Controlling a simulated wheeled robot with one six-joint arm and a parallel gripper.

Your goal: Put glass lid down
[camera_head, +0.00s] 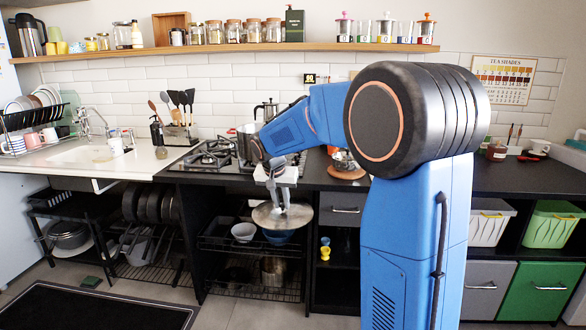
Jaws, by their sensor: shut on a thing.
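My gripper (279,190) points down in front of the hob and is shut on the glass lid (268,217). The lid is a pale, round disc held roughly level in the air, below the counter's height and in front of the open shelves. The fingers cover the lid's middle, so its knob is hard to make out. The gas hob (213,160) with black grates is set in the dark counter behind my arm. A steel pot (247,136) stands on the hob, partly hidden by my arm.
A moka pot (267,110) stands behind the hob. The white sink counter (130,158) is to the left. A bowl on a wooden board (347,172) is right of the hob. Dark counter right of my arm (515,180) has clear room. Open shelves lie below.

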